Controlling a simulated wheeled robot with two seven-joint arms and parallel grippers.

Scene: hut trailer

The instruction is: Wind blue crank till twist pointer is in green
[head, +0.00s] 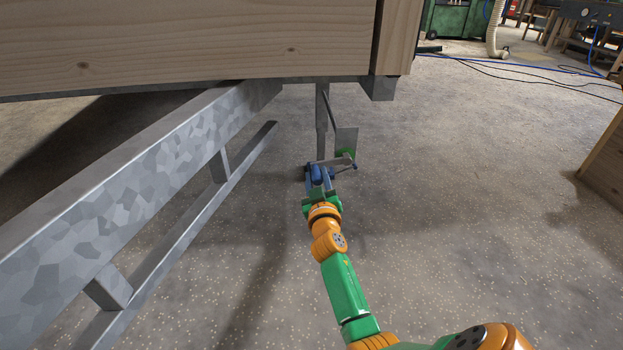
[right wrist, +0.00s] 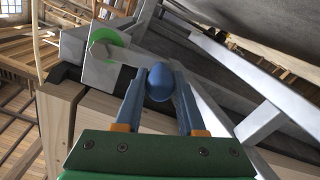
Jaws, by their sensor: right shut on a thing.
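The blue crank's rounded knob (right wrist: 159,83) sits between the two fingers of my right gripper (right wrist: 160,92) in the right wrist view. My right gripper (head: 319,174) is shut on it, low under the trailer's end in the head view. A grey plate (head: 345,138) stands just behind, with a green patch (head: 347,153) at its lower part. A thin grey bar (head: 344,161) reaches across by the patch, with a dark tip at the right. In the wrist view a green area (right wrist: 121,41) shows around the bar's rounded end. I cannot tell exactly where the pointer reads. My left gripper is out of view.
The trailer's wooden wall (head: 190,40) overhangs above. A long galvanised beam (head: 150,165) runs along the left, with a thinner rail below. A grey post (head: 321,125) hangs beside the plate.

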